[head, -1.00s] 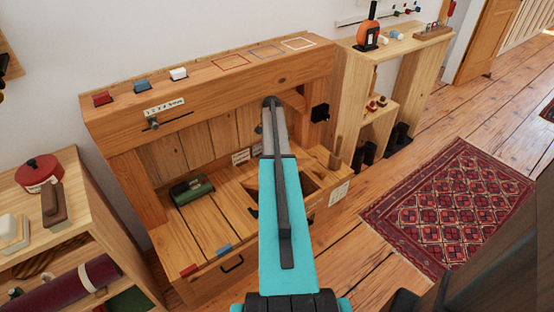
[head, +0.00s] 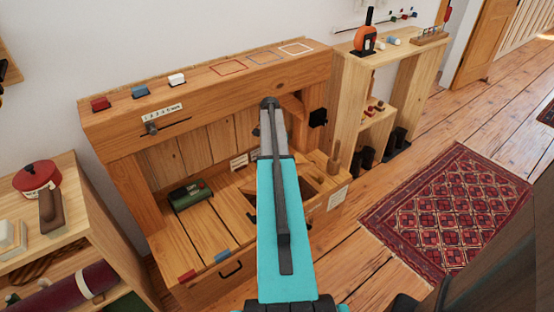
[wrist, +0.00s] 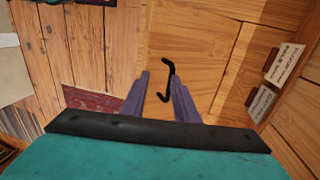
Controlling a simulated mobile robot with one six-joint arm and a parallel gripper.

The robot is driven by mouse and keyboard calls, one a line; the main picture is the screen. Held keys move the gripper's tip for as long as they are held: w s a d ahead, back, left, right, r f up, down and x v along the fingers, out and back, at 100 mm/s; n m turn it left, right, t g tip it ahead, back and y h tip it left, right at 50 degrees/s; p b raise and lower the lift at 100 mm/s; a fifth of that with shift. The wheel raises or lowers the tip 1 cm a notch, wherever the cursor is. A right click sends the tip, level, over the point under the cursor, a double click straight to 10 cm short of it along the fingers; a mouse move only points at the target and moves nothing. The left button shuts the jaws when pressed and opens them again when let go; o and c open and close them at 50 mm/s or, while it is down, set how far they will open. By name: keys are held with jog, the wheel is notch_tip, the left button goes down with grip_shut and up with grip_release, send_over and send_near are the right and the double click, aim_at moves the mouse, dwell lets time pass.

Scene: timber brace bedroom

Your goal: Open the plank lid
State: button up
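The plank lid (head: 190,238) appears to be part of the planked top of the wooden bench, but my arm hides much of that area in the head view. In the wrist view, a bent black handle (wrist: 168,82) stands out from a pale wooden surface (wrist: 200,50). My gripper (wrist: 160,82) is open, with its two purple-grey fingers apart and the handle between and just beyond their tips. I cannot tell whether they touch it. In the head view my gripper is hidden behind my own arm.
A green box (head: 190,194) sits on the planks. A dark square opening (head: 300,180) is right of my arm. A red patterned rug (head: 450,210) lies on clear floor at right.

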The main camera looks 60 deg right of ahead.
jog(key=s+a+r, duration=0.1)
jog(key=s+a, duration=0.7)
jog(key=a, duration=0.2)
dwell(0.7)
jog(key=shift+r, duration=0.1)
